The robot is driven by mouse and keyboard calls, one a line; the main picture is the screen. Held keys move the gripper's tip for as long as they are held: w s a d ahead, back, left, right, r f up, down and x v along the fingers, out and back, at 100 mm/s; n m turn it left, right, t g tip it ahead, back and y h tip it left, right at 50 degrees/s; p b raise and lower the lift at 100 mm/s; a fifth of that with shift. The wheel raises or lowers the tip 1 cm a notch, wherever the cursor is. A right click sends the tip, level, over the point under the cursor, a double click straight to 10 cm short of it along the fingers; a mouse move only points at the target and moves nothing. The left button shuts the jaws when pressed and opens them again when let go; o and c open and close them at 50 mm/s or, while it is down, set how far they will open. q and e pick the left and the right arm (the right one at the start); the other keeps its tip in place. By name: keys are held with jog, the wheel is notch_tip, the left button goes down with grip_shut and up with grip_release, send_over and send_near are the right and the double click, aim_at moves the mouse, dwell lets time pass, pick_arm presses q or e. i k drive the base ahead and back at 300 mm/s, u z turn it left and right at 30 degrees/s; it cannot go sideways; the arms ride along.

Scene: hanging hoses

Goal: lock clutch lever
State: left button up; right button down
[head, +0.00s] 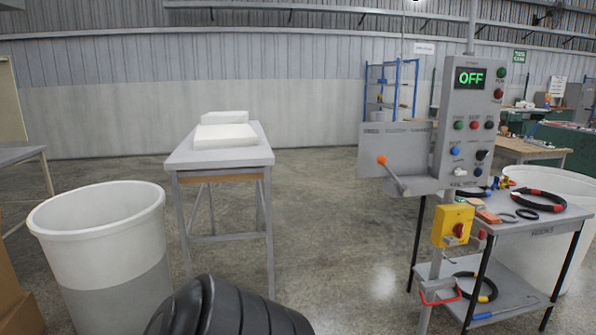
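A lever with an orange ball knob (382,160) sits on the front of a grey box (397,142) at the left side of the control panel. Its thin rod slants from the knob at the upper left down to a pivot at the lower right. This looks like the clutch lever, but no readable label confirms it. The grey control panel (470,120) has a green "OFF" display (470,77) and several coloured buttons and knobs. Neither of my grippers shows in the head view.
A yellow switch box (453,225) hangs below the panel. A cart (545,222) with hoses and tools stands at the right. A white bin (100,215) and a grey table (190,158) stand left. Floor between table and panel is clear.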

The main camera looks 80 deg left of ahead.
aim_at(381, 159)
jog(key=u, duration=1.85)
jog(key=i, duration=2.3)
jog(key=z, duration=0.1)
